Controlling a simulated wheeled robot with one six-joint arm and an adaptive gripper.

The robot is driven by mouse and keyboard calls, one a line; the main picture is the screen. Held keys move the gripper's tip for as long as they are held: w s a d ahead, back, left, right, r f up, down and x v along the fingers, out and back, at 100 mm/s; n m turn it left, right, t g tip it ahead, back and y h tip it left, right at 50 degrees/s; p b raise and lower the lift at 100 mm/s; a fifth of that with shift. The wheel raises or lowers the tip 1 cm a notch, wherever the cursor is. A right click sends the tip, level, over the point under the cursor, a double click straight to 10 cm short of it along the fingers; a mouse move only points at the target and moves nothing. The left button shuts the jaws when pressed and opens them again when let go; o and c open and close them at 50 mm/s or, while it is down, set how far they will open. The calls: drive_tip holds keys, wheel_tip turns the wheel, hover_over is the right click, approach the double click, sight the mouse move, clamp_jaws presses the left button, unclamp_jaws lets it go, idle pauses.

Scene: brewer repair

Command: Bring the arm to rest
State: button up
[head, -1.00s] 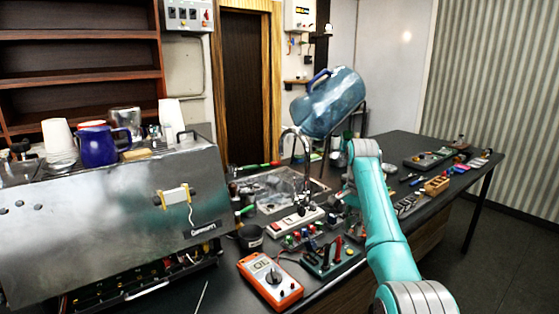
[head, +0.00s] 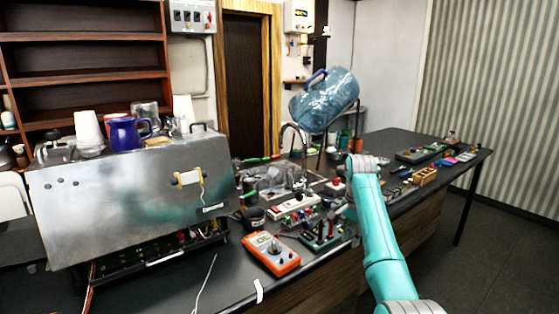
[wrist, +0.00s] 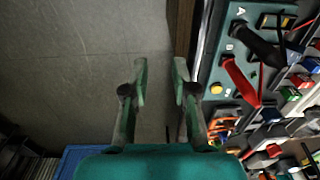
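My teal arm (head: 380,235) reaches forward over the front edge of the dark workbench (head: 225,290) in the head view. My gripper (wrist: 161,80) shows in the wrist view with its two fingers apart and nothing between them. It is above the bench's front edge, with bare floor (wrist: 70,60) to the left and the bench top to the right. In the head view the gripper is mostly hidden behind the arm.
A green board (wrist: 232,75) with red and black handles is close to the gripper's right. An orange multimeter (head: 271,254) lies near the bench edge. The metal brewer (head: 125,205) stands at left, and a blue water bottle (head: 325,103) behind. Floor at right is clear.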

drive_tip(key=s+f+n+t, duration=0.1)
drive_tip(key=s+f+t, duration=0.15)
drive_tip(key=f, duration=1.15)
drive_tip(key=s+f+n+t, duration=0.1)
drive_tip(key=s+f, duration=0.3)
drive_tip(key=f, duration=0.9)
drive_tip(key=s+a+f+n+t, duration=0.1)
drive_tip(key=s+f+n+t, duration=0.1)
drive_tip(key=s+f, duration=0.75)
drive_tip(key=s+a+f+n+t, duration=0.1)
drive_tip(key=s+f, duration=0.5)
drive_tip(key=s, duration=0.6)
drive_tip(key=s+r+n+t, duration=0.1)
drive_tip(key=s+r+t, duration=0.15)
drive_tip(key=s, duration=0.95)
drive_tip(key=s+r+n+t, duration=0.2)
drive_tip(key=s+r, duration=0.1)
drive_tip(key=s, duration=0.9)
drive_tip(key=s+r+n+t, duration=0.1)
drive_tip(key=s+r, duration=0.7)
drive_tip(key=r, duration=0.3)
drive_tip(key=s+r+n+t, duration=0.1)
drive_tip(key=s+r+t, duration=0.1)
drive_tip(key=s+r, duration=0.6)
wheel_tip(320, 180, up, 4)
drive_tip(key=shift+s+a+r, duration=0.2)
drive_tip(key=shift+a+r, duration=0.05)
drive_tip(key=shift+a, duration=0.2)
